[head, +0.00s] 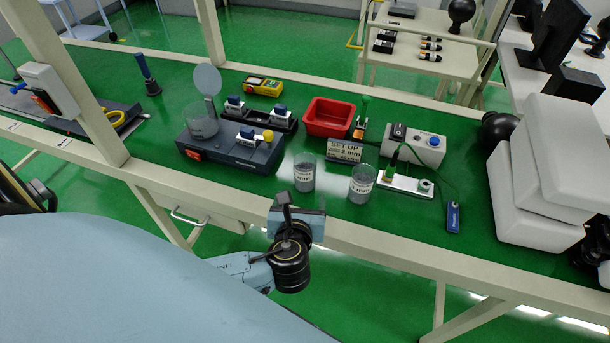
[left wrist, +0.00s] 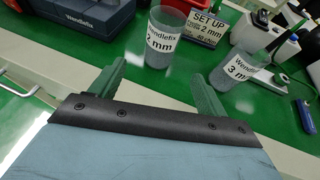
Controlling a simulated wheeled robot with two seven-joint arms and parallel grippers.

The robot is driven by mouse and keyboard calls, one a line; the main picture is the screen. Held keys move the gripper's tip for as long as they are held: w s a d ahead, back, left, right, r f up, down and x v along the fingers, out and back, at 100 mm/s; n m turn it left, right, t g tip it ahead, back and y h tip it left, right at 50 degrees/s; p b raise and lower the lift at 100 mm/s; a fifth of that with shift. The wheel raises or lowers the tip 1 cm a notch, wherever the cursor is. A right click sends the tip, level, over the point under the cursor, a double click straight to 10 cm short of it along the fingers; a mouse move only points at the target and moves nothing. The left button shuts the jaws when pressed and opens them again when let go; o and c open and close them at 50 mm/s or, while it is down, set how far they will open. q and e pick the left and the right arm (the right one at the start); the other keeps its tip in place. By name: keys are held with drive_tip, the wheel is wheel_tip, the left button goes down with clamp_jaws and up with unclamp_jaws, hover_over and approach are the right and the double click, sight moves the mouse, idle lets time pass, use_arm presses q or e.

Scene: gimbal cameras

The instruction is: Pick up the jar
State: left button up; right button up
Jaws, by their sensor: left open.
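Two clear jars with grey contents and white labels stand upright on the green bench top. The left jar (head: 303,173) also shows in the left wrist view (left wrist: 163,40), where its label reads 2 mm. The right jar (head: 361,184) also shows in the left wrist view (left wrist: 229,72), with a label that starts with 3. My left gripper (head: 287,200) is at the bench's front edge, just short of the left jar. In the left wrist view its two green-grey fingers (left wrist: 158,90) are apart, with nothing between them. My right gripper is not in view.
A grey Wendlefix device (head: 230,150) stands left of the jars. Behind them are a set-up sign (head: 344,150) and a red bin (head: 328,117). A white switch box (head: 416,147) and socket strip (head: 405,185) stand to the right. White blocks (head: 540,190) fill the right end.

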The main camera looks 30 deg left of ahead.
sight(304, 182)
use_arm(q)
drive_tip(key=x, duration=0.5)
drive_tip(key=shift+b, duration=0.4)
drive_tip(key=b+x, duration=0.1)
drive_tip(key=x, duration=0.4)
drive_tip(key=shift+w+d, duration=0.1)
drive_tip(key=shift+w, duration=0.1)
drive_tip(key=c, duration=1.1)
drive_tip(key=shift+c, duration=1)
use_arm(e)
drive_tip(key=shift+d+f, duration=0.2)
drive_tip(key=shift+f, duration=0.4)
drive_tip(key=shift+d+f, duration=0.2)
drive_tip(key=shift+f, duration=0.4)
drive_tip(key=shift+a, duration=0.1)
